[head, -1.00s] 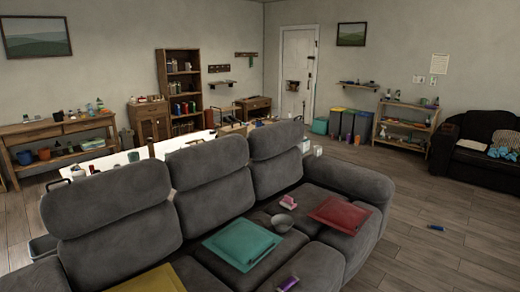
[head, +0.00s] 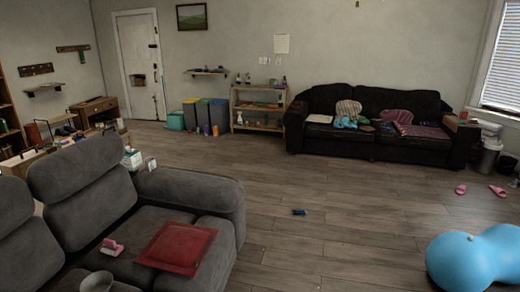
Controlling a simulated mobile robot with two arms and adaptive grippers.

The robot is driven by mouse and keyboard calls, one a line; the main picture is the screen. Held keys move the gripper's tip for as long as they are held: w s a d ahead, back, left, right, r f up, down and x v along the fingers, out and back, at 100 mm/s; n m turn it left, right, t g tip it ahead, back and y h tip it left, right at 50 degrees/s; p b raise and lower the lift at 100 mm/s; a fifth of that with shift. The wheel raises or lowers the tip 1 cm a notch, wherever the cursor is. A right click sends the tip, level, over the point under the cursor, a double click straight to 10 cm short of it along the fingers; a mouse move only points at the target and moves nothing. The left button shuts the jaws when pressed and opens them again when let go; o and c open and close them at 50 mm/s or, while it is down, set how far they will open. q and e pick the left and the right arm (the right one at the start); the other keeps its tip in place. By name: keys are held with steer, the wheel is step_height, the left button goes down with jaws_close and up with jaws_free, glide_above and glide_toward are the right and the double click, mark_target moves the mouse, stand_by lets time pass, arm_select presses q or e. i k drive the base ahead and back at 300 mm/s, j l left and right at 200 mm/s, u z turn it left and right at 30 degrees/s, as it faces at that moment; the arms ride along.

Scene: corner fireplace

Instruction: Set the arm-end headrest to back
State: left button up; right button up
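The grey sofa stands at the left of the head view, with its right armrest (head: 195,187) toward the middle of the room. The headrest at this arm end (head: 78,160) sits on top of the backrest beside the armrest. It looks raised, but its exact tilt is hard to tell from here. The neighbouring headrest (head: 12,205) is cut by the left edge. Neither of my grippers is in the view.
A red cushion (head: 177,248), a pink item (head: 111,247) and a grey bowl (head: 97,282) lie on the seats. A blue object (head: 299,212) lies on the open wooden floor. A blue peanut-shaped ball (head: 472,260) is at lower right. A black sofa (head: 375,135) stands at the back wall.

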mark_target(57, 176)
steer(key=i+z, duration=0.35)
steer(key=i, duration=1.7)
steer(key=i+l, duration=0.05)
steer(key=l, duration=0.05)
